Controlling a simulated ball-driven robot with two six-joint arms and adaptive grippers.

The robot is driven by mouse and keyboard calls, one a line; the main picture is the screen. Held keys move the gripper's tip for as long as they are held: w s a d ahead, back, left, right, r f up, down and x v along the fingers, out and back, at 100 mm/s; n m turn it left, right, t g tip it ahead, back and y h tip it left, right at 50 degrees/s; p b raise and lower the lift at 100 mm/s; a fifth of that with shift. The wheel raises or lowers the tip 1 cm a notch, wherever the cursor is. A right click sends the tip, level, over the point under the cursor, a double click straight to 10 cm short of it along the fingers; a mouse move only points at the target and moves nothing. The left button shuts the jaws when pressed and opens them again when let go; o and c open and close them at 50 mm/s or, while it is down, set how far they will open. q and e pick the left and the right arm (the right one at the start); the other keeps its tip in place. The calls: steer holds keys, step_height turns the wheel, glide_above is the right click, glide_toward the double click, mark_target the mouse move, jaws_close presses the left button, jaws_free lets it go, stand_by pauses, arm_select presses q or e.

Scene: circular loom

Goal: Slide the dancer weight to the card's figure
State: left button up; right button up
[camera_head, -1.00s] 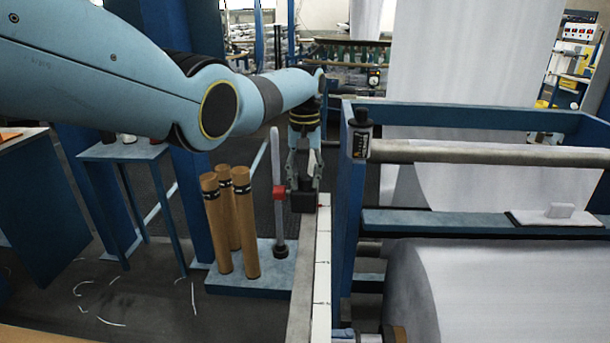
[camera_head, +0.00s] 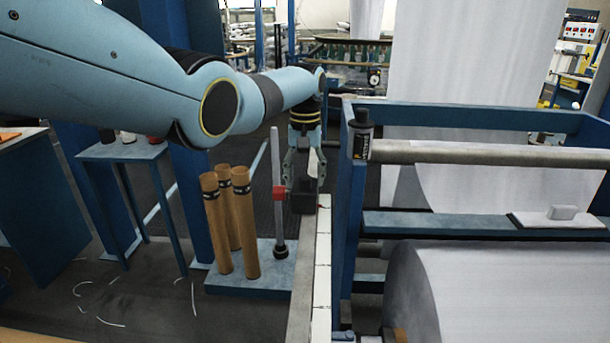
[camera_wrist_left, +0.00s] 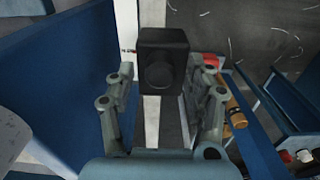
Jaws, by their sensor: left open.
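The dancer weight, a black block (camera_head: 303,202), sits on a long grey bar that has a white scale strip (camera_head: 322,270) with small marks. A red mark shows on the strip beside the block. My left gripper (camera_head: 304,178) is above and just behind the block, pointing down with its fingers spread. In the left wrist view the weight (camera_wrist_left: 161,62) shows a round knob on its face, and the open fingers (camera_wrist_left: 160,95) stand to either side of it. I cannot tell whether they touch it. No readable figure on a card shows. My right gripper is out of view.
The near part of the bar is clear.

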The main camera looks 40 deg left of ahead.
arm_select(q)
step_height(320, 180, up, 12)
stand_by(0.4)
stand_by(1.2)
